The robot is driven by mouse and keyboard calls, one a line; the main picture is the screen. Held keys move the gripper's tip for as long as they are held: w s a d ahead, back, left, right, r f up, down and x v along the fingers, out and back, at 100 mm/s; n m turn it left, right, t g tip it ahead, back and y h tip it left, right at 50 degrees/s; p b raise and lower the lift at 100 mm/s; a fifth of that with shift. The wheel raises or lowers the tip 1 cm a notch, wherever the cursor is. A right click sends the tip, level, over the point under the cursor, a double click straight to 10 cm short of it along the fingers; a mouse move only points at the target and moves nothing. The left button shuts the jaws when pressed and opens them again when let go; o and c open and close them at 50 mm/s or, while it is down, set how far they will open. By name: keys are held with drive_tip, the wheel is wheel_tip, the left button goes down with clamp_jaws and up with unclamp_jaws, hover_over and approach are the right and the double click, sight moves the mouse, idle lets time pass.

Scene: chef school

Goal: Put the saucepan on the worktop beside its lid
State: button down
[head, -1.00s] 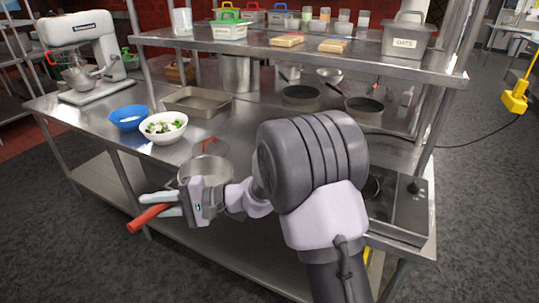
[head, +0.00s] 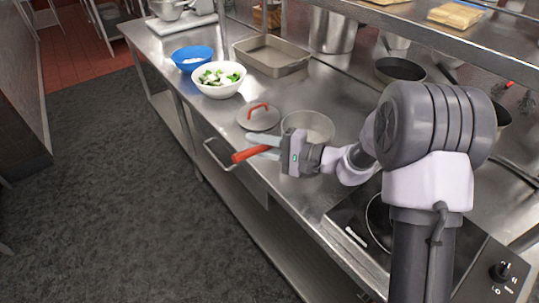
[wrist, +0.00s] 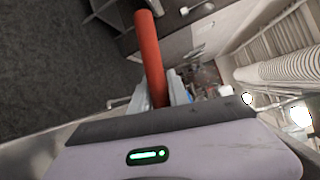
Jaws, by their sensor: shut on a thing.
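My gripper (head: 266,148) is shut on the red handle (head: 244,156) of the saucepan, near the worktop's front edge. The metal saucepan (head: 308,124) shows behind my gripper in the head view, partly hidden by my wrist. I cannot tell whether its base touches the worktop or is just above it. Its lid (head: 258,119), grey with a red loop handle, lies flat on the worktop immediately left of the pan. In the wrist view the red handle (wrist: 151,58) stands out between the jaws; the pan body is not clear there.
The steel worktop (head: 225,113) holds a white bowl of greens (head: 219,80), a blue bowl (head: 192,59) and a baking tray (head: 272,56) farther back. A dark pan (head: 400,70) stands at the back right. A hob (head: 357,222) is at the front right.

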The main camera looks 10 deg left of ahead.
wheel_tip(320, 180, down, 4)
drive_tip(key=shift+r+b, duration=0.25)
drive_tip(key=shift+b, duration=0.2)
drive_tip(key=shift+d+f, duration=0.1)
drive_tip(key=shift+f, duration=0.05)
drive_tip(key=c, duration=1.3)
unclamp_jaws()
drive_tip(key=shift+o, duration=0.2)
